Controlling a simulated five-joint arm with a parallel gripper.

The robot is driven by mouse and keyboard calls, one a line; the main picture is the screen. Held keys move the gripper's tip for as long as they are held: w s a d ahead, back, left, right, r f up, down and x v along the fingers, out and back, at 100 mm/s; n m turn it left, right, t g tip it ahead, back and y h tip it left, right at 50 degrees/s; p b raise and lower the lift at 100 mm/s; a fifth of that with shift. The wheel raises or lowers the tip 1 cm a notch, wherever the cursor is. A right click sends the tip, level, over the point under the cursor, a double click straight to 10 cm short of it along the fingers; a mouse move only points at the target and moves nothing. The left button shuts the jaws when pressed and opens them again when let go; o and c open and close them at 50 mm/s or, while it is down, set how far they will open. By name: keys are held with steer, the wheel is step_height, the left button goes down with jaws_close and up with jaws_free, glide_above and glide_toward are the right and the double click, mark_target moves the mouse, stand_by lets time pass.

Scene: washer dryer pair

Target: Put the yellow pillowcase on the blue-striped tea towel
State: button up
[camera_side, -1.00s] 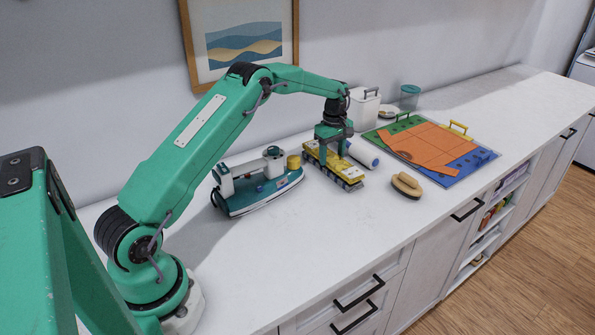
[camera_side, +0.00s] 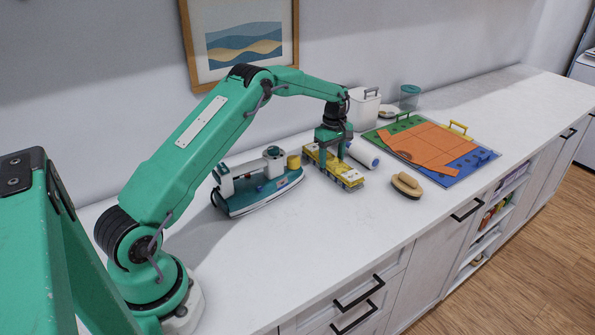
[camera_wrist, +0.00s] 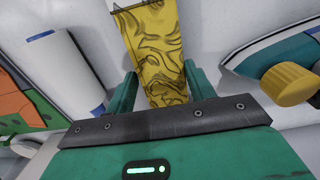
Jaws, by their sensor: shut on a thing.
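The yellow pillowcase (camera_side: 342,174) is a patterned bundle on the white counter, mid-picture in the side view. In the wrist view the pillowcase (camera_wrist: 155,50) shows brown swirls and runs between the fingers. My gripper (camera_side: 332,155) points down and is shut on it; its fingers also show in the wrist view (camera_wrist: 160,90). A white roll with blue bands (camera_side: 364,154) lies just right of the pillowcase, and also shows in the wrist view (camera_wrist: 62,75). I cannot tell whether this roll is the blue-striped tea towel; no other blue-striped cloth is clear.
A teal iron-like appliance (camera_side: 262,190) stands left of the pillowcase. A wooden brush (camera_side: 407,184) lies to the right. An orange cloth (camera_side: 440,140) lies on a green and blue board (camera_side: 462,168). A white bin (camera_side: 363,110) stands behind. The front counter is clear.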

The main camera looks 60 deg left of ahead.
steer(key=shift+f, duration=0.1)
steer(key=o, duration=1.1)
steer(key=shift+r, duration=3.9)
